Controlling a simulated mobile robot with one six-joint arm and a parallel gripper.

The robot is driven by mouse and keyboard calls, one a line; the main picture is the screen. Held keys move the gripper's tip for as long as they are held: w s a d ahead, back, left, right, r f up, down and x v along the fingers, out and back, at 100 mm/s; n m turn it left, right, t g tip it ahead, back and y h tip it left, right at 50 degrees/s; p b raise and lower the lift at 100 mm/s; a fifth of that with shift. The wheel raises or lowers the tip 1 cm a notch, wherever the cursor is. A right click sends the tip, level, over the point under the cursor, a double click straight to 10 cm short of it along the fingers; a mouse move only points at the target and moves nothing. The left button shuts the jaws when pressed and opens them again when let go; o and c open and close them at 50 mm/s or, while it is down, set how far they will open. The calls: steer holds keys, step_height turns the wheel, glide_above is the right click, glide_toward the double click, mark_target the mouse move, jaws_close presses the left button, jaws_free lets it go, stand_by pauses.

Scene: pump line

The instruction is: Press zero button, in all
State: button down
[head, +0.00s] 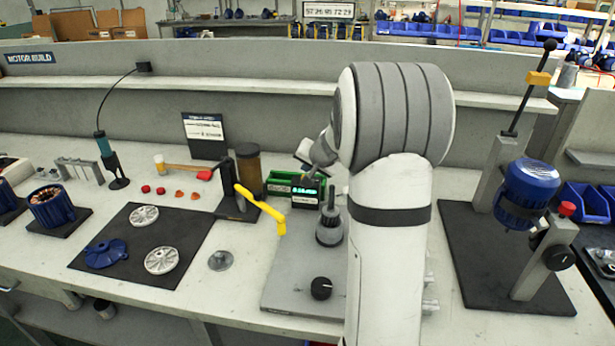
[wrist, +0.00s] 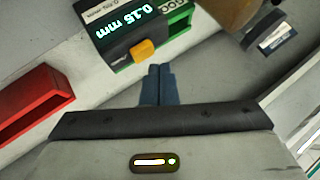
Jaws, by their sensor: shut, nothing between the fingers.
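The gauge display (head: 305,192) is a small dark box with green lit digits, standing at the back of a grey plate in the head view. My gripper (wrist: 160,68) is shut and empty. Its blue-grey fingertips are just below and right of the orange button in the wrist view; whether they touch it I cannot tell. In the head view my arm largely hides the gripper.
A green bin (head: 281,181) stands behind the display. A red bin (wrist: 35,105) is at the left in the wrist view. A black knob (head: 321,288) is on the plate in front.

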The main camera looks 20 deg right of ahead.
steer(key=shift+f, duration=0.2)
steer(key=shift+w+f+b, duration=0.1)
steer(key=shift+f+b, duration=0.2)
steer(key=shift+b, duration=0.35)
steer(key=shift+f+b, duration=0.4)
steer(key=shift+b, duration=0.15)
stand_by(0.4)
steer(key=shift+r, duration=0.1)
steer(key=shift+r+p, duration=0.55)
steer(key=shift+r, duration=0.25)
steer(key=shift+r+p, duration=1.85)
steer(key=shift+r, duration=0.6)
